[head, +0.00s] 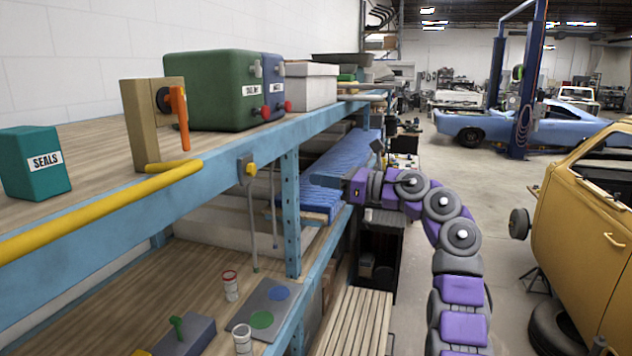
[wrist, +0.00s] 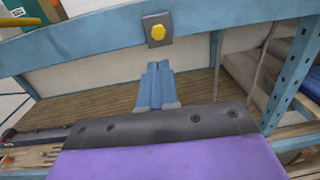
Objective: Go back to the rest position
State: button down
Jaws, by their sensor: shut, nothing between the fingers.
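My gripper (head: 316,180) is at the end of my purple and grey arm, which reaches up and forward from the lower right in the head view. The gripper points left, toward the blue shelf frame, and looks clear of it. In the wrist view my gripper (wrist: 158,66) shows its two blue-grey fingers side by side and together, with nothing held. Beyond the fingertips, a yellow button on a grey plate (wrist: 158,30) is fixed to the blue beam. The same button (head: 251,169) shows in the head view, left of the gripper.
The shelf's top carries a teal SEALS box (head: 35,162), a green box (head: 210,90) and an orange-handled lever (head: 179,118). A yellow rail (head: 100,212) runs along its front edge. Cups (head: 230,285) stand on the lower shelf. A yellow vehicle (head: 590,220) stands right; floor between is open.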

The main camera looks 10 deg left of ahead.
jog(key=w+d+r+m+t+h+b, duration=0.1)
jog(key=w+d+r+m+t+b, duration=0.2)
jog(key=d+r+m+t, duration=0.65)
jog(key=w+d+r+m+t+h+b, duration=0.1)
jog(key=w+d+r+m+t+b, duration=0.25)
jog(key=r+m+t, duration=0.6)
jog(key=s+d+f+m+g+h+b, duration=0.15)
jog(key=d+f+m+h+b, duration=0.25)
jog(key=d+f+m+h, duration=1.5)
jog(key=s+d+f+m+g+b, duration=0.15)
jog(key=s+f+m+g, duration=0.4)
jog(key=s+f, duration=0.8)
jog(key=s+a+f+m+g+b, duration=0.15)
jog(key=s+f+m+g, duration=0.4)
jog(key=s+f, duration=0.75)
jog(key=s+a+f+m+g+y+b, duration=0.1)
jog(key=s+f+g, duration=0.2)
jog(key=s+f, duration=0.4)
jog(key=s+a+f+m+g+y+b, duration=0.1)
jog(key=s+f+g, duration=0.3)
jog(key=s, duration=0.9)
jog(key=s+a+f+m+g+b, duration=0.1)
jog(key=s+f+g+b, duration=0.1)
jog(key=s+f, duration=0.8)
jog(key=shift+s+a+m+g+y, duration=0.3)
jog(key=shift+s+a+g+y, duration=0.15)
jog(key=shift+g, duration=0.3)
jog(key=shift+d, duration=0.15)
